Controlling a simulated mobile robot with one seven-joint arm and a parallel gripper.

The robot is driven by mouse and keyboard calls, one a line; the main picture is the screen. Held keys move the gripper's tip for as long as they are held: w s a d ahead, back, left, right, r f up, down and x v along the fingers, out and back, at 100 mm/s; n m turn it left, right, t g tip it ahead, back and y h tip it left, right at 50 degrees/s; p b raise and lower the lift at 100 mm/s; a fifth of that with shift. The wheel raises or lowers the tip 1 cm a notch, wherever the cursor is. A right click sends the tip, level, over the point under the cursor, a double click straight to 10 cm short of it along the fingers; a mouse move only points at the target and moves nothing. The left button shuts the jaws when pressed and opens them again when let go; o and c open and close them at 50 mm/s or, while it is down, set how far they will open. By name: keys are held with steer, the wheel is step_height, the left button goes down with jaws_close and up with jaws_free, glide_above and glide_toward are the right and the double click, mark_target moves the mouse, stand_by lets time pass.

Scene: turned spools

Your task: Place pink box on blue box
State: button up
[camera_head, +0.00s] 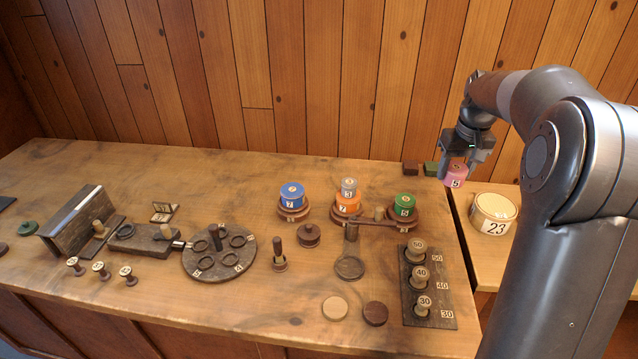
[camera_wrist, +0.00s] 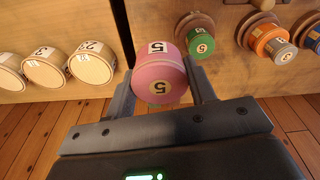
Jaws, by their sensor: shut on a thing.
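The pink box (camera_head: 456,177), a round tub labelled 5, is between the fingers of my gripper (camera_head: 462,160) at the right, above the table's right end. In the wrist view the pink box (camera_wrist: 160,72) sits between the two fingers, which are shut on it. The blue box (camera_head: 291,193), a round tub labelled 7, rests on a round brown stand (camera_head: 293,212) near the table's middle back. It is well to the left of my gripper, and its top looks clear.
An orange box (camera_head: 348,203) with a grey box (camera_head: 349,186) on it and a green box (camera_head: 404,204) stand between the blue box and my gripper. A cream box labelled 23 (camera_head: 493,213) is at the right. A dark numbered rack (camera_head: 440,318) stands in front.

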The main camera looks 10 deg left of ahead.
steer(key=w+a, duration=0.4)
steer(key=a, duration=0.9)
glide_above(292, 188)
steer(key=f, duration=0.6)
steer(key=shift+s+d+f, duration=0.25)
steer(key=shift+d+f, duration=0.05)
steer(key=shift+a+f, duration=0.25)
steer(key=shift+f, duration=1.85)
steer(key=shift+f, duration=0.1)
steer(key=o, duration=1)
steer(key=shift+c, duration=0.2)
